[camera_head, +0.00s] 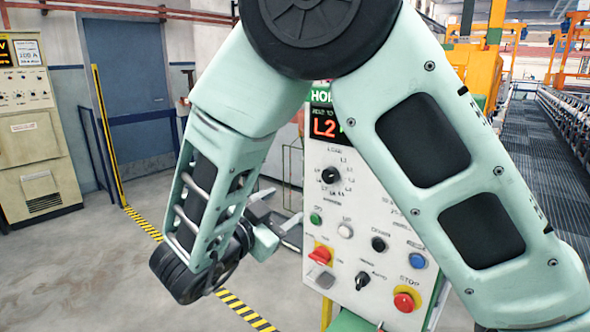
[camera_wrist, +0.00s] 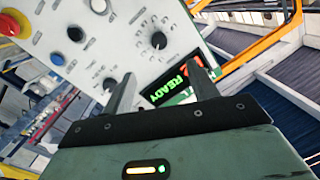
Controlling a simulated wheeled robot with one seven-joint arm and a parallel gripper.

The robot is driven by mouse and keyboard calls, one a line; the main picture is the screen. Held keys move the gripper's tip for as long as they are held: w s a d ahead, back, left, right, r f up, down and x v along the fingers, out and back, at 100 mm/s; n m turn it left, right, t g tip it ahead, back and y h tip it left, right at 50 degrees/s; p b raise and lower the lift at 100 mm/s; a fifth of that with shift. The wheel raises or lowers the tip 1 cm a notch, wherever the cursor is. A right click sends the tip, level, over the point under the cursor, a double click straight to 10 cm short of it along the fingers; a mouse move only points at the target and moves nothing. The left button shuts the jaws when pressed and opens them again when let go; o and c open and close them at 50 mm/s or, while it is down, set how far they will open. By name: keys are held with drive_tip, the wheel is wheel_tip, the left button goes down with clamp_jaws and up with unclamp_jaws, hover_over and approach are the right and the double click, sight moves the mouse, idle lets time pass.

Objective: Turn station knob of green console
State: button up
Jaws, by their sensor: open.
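The green console (camera_head: 385,215) has a white sloped panel with a green "HOI…" header and stands right of my gripper, partly hidden by my arm. Its display (camera_head: 325,125) reads L2 in red; in the wrist view the display (camera_wrist: 175,84) shows READY in green. The station knob (camera_head: 330,175) is round and black, ringed by position labels, below the display. It also shows in the wrist view (camera_wrist: 158,40), beyond and between my fingertips. My gripper (camera_head: 283,207) is open and empty, left of the panel and apart from the knob. Its two fingers (camera_wrist: 162,76) also show in the wrist view.
Lower on the panel are a black knob (camera_head: 362,281), a blue button (camera_head: 417,261), a red switch (camera_head: 322,254) and a red stop button (camera_head: 404,301) on yellow. A beige cabinet (camera_head: 35,150) stands at the far left. Grey floor (camera_head: 110,265) is open left of the console.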

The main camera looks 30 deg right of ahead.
drive_tip(key=p, duration=0.5)
approach(328, 176)
drive_tip(key=shift+g+h, duration=0.3)
drive_tip(key=shift+h, duration=0.1)
drive_tip(key=x, duration=0.7)
drive_tip(key=shift+w+f, duration=0.1)
drive_tip(key=shift+w, duration=0.15)
drive_tip(key=shift+w+d+f+p, duration=0.15)
drive_tip(key=shift+w+d+p, duration=0.15)
drive_tip(key=shift+d, duration=0.35)
drive_tip(key=shift+c, duration=0.3)
drive_tip(key=c, duration=0.9)
